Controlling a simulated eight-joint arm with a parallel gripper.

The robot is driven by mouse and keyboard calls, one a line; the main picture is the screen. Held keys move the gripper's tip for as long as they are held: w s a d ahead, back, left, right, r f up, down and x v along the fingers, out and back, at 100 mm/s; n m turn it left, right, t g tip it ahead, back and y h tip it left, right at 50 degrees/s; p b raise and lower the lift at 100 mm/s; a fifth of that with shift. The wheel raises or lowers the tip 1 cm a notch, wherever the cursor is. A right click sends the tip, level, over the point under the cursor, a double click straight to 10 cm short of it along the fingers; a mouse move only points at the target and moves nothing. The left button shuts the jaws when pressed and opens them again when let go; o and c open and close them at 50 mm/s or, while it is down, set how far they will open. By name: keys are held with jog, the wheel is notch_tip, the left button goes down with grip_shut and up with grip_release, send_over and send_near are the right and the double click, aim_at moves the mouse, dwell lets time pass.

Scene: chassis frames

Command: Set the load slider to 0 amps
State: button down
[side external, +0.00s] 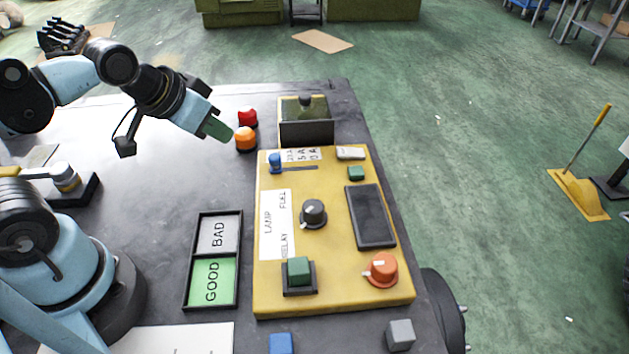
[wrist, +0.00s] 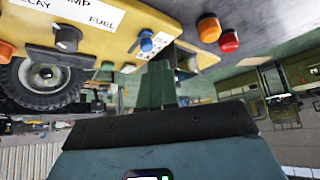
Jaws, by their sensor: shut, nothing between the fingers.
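The load slider's blue knob (side external: 274,161) stands at the left end of its dark slot (side external: 302,168) on the yellow panel (side external: 335,295). A white scale label (side external: 300,155) lies behind the slot; "0 A" reads at its right end and "5 A" left of that. The knob also shows in the wrist view (wrist: 146,42). My gripper (side external: 216,129) is shut and empty, raised up and to the left of the knob, apart from it. In the wrist view its green fingers (wrist: 157,85) are together, just beside the knob in the picture.
Red (side external: 247,117) and orange (side external: 246,138) buttons stand left of the panel's far end. A dark upright plate (side external: 307,132) rises behind the slider. The panel also bears a dark knob (side external: 313,213), a green button (side external: 299,270) and an orange knob (side external: 382,269). A GOOD/BAD tray (side external: 190,250) lies left.

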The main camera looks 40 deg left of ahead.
jog(key=c, duration=1.4)
grip_release()
jog(key=shift+w+r, duration=0.15)
jog(key=shift+o, duration=1.1)
jog(key=shift+w+d+r+m+g, duration=0.1)
jog(key=shift+w+r+m+g, duration=0.2)
jog(key=shift+m, duration=0.2)
jog(key=shift+o, duration=1.4)
jog(key=w+r+m+g, duration=0.1)
jog(key=m, duration=0.1)
jog(key=w+r+m+g, duration=0.1)
jog(key=w+m, duration=0.1)
jog(key=shift+d, duration=0.4)
jog(key=m+g, duration=0.5)
jog(key=m, duration=0.2)
send_over(273, 156)
notch_tip(273, 156, down, 12)
jog(key=shift+w+r, duration=0.1)
jog(key=shift+r, duration=0.05)
grip_shut()
